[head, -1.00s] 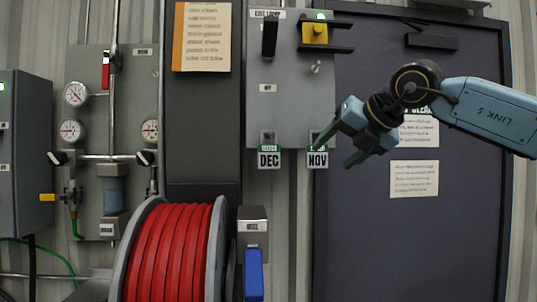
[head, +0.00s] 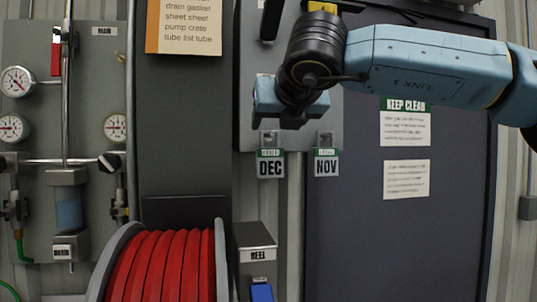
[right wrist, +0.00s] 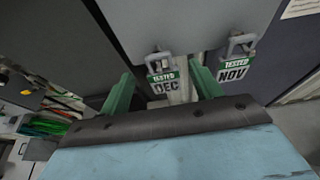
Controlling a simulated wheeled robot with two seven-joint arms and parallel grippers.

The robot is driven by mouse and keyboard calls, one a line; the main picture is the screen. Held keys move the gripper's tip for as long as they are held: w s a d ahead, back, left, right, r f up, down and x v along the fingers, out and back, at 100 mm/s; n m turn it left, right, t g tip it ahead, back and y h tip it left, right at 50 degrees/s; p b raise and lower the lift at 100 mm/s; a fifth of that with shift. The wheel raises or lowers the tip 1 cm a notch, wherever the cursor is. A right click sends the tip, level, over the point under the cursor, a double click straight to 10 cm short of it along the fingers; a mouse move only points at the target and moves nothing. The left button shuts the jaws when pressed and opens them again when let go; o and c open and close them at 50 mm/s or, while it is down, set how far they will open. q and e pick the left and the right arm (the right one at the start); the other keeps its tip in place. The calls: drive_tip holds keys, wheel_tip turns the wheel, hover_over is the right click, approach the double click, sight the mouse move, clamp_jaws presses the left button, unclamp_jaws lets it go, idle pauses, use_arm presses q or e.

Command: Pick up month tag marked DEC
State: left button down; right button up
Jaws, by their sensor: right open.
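The DEC tag (head: 270,163) is a small white tag with a green TESTED band, hanging from a grey hasp at the lower edge of the grey panel. A matching NOV tag (head: 326,163) hangs to its right. My right gripper (head: 288,106) is in front of the panel, just above the DEC tag in the head view. In the right wrist view, its green fingers (right wrist: 163,80) are open and spread. The NOV tag (right wrist: 234,70) is outside the right finger. My left gripper is not in view.
A red hose reel (head: 165,265) and a grey REEL box (head: 256,250) stand below the tags. A gauge board (head: 90,90) with pipes is at the left. A dark door (head: 445,230) with paper notices is at the right.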

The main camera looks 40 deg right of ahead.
sight(270, 132)
drive_tip(key=p+x, duration=0.3)
drive_tip(key=x, duration=0.3)
drive_tip(key=shift+w+r, duration=0.1)
drive_tip(key=shift+w, duration=0.25)
drive_tip(key=shift+w+d, duration=0.1)
drive_tip(key=c, duration=1.3)
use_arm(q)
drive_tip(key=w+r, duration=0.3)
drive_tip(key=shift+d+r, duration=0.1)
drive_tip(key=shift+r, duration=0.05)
